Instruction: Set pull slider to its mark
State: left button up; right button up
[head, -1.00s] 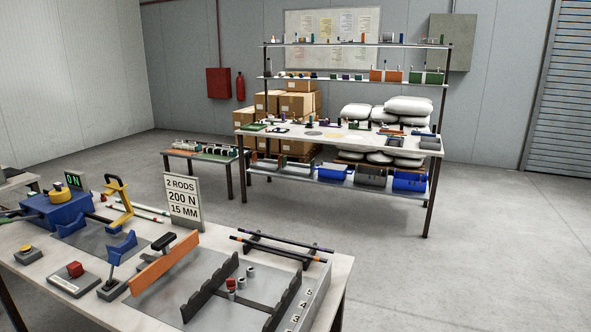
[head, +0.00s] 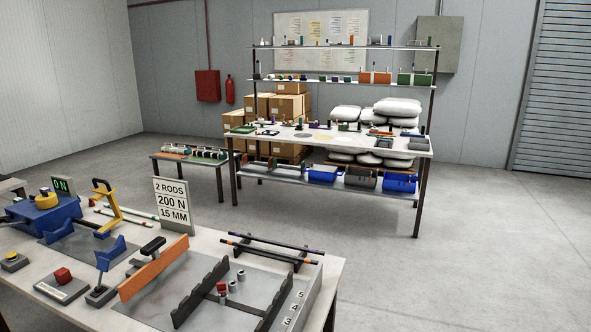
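Neither gripper shows in the head view. A near bench (head: 325,275) carries a blue machine (head: 38,215) with a yellow knob and a green display (head: 63,186) that seems to read 0 N. An upright sign (head: 173,204) reads 2 RODS, 200 N, 15 MM. A grey rail with the numbers 5, 4, 3 (head: 300,296) runs along the right side of the bench. A long orange bar (head: 153,275) stands on a grey plate, with a black handle (head: 147,249) behind it. I cannot tell which part is the pull slider, or where its mark is.
Black notched racks (head: 201,293), short grey and red cylinders (head: 230,287) and two dark rods (head: 270,247) occupy the near bench. A red button box (head: 63,278) sits at its front left. A shelved workbench (head: 330,143) stands behind. The floor right of the near bench is clear.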

aim_at(63, 276)
jog(key=u, duration=1.4)
